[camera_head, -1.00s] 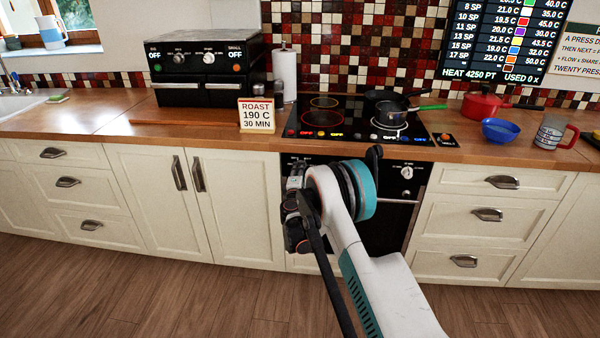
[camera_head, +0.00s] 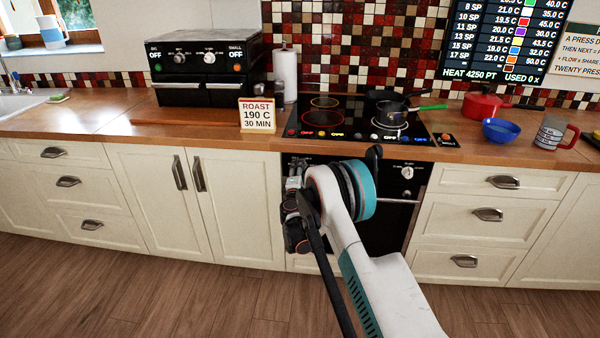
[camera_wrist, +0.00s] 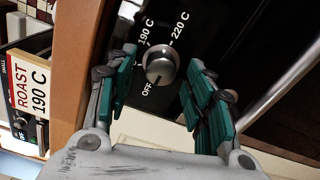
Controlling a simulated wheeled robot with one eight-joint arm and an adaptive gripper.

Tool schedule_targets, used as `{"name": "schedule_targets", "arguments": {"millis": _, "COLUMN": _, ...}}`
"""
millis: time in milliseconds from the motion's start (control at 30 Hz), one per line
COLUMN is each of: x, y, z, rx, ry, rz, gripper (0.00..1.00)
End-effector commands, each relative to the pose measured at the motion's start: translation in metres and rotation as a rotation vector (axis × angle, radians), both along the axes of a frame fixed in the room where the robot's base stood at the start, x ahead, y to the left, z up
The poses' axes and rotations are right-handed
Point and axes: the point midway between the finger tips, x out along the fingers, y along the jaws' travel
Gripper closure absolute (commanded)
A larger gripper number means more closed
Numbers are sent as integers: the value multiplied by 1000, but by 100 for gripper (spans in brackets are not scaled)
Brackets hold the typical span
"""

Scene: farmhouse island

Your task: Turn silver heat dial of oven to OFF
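The silver heat dial (camera_wrist: 160,66) is on the black oven front in the wrist view. White labels around it read OFF, 190 C and 220 C; I cannot clearly read where its pointer stands. My gripper (camera_wrist: 162,57) is open, with one green-padded finger on each side of the dial. Gaps show between the fingers and the dial, and I cannot tell how deep the fingertips reach.
A white dial (camera_head: 407,172) is at the oven panel's right. The oven handle (camera_wrist: 277,85) runs diagonally at the right of the wrist view. The wooden counter edge (camera_wrist: 86,75) is close on the left, with the ROAST 190 C card (camera_wrist: 30,84) beyond. Pans stand on the cooktop (camera_head: 350,120).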

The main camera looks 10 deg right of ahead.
Motion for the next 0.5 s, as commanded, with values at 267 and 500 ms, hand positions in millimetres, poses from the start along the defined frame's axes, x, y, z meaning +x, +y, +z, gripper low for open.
{"name": "schedule_targets", "arguments": {"millis": 267, "x": -6, "y": 1, "z": 0, "rx": 1, "ry": -1, "rz": -1, "gripper": 52}}
{"name": "schedule_targets", "arguments": {"millis": 500, "x": -44, "y": 14, "z": 0, "rx": 1, "ry": 0, "rz": 0, "gripper": 52}}
